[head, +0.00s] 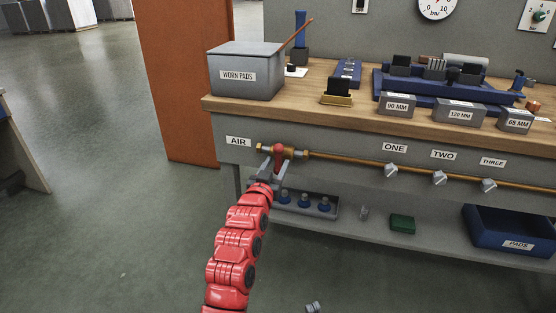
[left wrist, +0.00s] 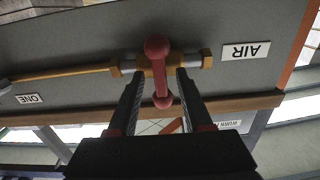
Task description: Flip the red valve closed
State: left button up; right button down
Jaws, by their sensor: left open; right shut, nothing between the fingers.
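The red valve handle (head: 278,149) sits on the brass pipe (head: 345,159) along the bench front, beside the AIR label. In the left wrist view, which is turned upside down, the red handle (left wrist: 158,62) lies across the pipe. My left gripper (head: 274,168) is at the valve. It is open, with one finger on either side of the handle in the left wrist view (left wrist: 160,76). I cannot tell whether either finger touches the handle. The gripper and arm partly cover the valve in the head view. My right gripper is not in view.
Further right along the pipe are grey valves (head: 391,170) under labels ONE, TWO and THREE. The bench top (head: 310,97) holds a grey WORN PADS box (head: 246,76) and a blue fixture (head: 385,83). A lower shelf holds a blue PADS bin (head: 486,230). The floor at left is clear.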

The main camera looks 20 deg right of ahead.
pick_arm(q)
jog(key=p+v, duration=0.3)
jog(key=v, duration=1.2)
jog(key=shift+w, duration=0.15)
